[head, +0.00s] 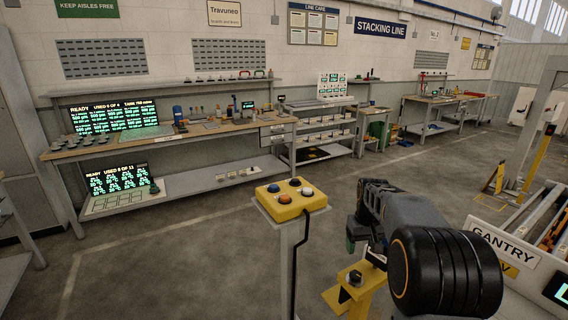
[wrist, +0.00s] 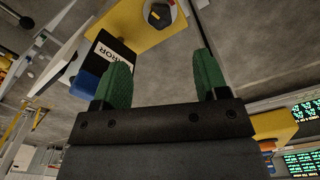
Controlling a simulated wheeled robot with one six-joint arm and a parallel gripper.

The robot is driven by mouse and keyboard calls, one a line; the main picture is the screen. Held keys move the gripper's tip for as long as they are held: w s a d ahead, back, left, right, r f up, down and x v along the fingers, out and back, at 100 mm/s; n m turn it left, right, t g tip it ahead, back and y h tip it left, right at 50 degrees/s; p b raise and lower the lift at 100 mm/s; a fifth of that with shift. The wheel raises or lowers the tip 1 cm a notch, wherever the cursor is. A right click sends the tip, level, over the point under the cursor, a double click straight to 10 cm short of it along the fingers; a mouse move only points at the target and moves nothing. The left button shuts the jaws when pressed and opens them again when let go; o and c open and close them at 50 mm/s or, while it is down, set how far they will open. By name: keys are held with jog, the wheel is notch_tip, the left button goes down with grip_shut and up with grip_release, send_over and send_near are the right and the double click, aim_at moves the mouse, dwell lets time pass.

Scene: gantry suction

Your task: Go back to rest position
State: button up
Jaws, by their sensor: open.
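My gripper (wrist: 163,72) is open, with its two green fingers wide apart and nothing between them. Bare grey floor shows between the fingers in the wrist view. In the head view my gripper (head: 351,240) is mostly hidden behind my dark arm; only a bit of green finger shows. It hangs above and beside a yellow stand with a black knob (head: 354,277). The yellow panel with its round knob (wrist: 160,14) also shows beyond the fingers in the wrist view.
A yellow button box (head: 291,199) on a grey post stands left of my arm, its cable hanging down. The gantry frame with a GANTRY sign (head: 503,243) is at right. A long workbench (head: 165,141) lines the back wall. Open floor (head: 180,265) lies at left.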

jog(key=s+a+r+t, duration=0.1)
jog(key=s+a, duration=0.4)
jog(key=s, duration=0.6)
jog(key=s+a+t, duration=0.2)
jog(key=s+a, duration=0.4)
jog(key=s, duration=0.4)
jog(key=shift+s+a+r+t, duration=0.15)
jog(key=shift+s+r+t, duration=0.15)
jog(key=shift+s+r, duration=0.1)
